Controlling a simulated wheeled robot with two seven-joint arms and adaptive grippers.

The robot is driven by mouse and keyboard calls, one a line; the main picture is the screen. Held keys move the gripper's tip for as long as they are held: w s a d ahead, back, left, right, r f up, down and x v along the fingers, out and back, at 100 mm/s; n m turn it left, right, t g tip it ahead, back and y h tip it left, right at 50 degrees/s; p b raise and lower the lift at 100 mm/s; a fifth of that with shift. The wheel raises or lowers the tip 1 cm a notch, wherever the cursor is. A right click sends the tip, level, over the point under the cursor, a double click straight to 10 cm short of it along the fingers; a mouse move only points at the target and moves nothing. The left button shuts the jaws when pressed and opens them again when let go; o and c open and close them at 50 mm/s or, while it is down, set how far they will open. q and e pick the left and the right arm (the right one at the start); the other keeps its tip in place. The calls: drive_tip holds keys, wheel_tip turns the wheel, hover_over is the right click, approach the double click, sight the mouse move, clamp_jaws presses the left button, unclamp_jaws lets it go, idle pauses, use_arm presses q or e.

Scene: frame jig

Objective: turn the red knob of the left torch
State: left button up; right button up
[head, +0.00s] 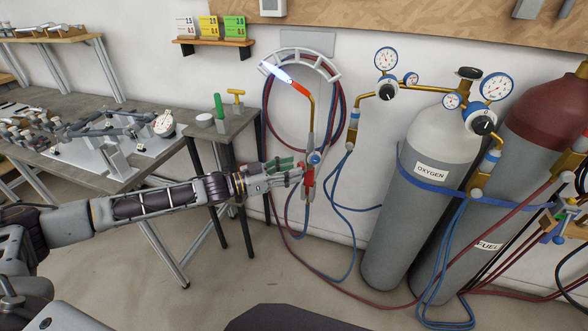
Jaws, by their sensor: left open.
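The left torch (311,145) hangs upright at the wall in front of the coiled hoses. Its bent brass neck (312,108) ends in a copper tip, with a bright blue-white flame (275,72) pointing up and left. A blue knob (315,158) sits on its body, and the red knob (307,181) is just below. My left gripper (293,172) reaches in from the left, open, with its fingertips right beside the red knob. I cannot tell whether they touch it. The fingers partly cover the knob's left side. My right gripper is not in view.
A grey oxygen cylinder (400,220) and a red-topped fuel cylinder (545,120) stand at the right, with gauges and loose hoses. A small side table (232,128) stands left of the torch, above my forearm. A workbench (95,180) with a metal jig is further left.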

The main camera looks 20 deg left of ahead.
use_arm(q)
drive_tip(key=shift+x, duration=0.8)
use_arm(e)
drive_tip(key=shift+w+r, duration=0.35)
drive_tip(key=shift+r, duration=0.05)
use_arm(q)
clamp_jaws()
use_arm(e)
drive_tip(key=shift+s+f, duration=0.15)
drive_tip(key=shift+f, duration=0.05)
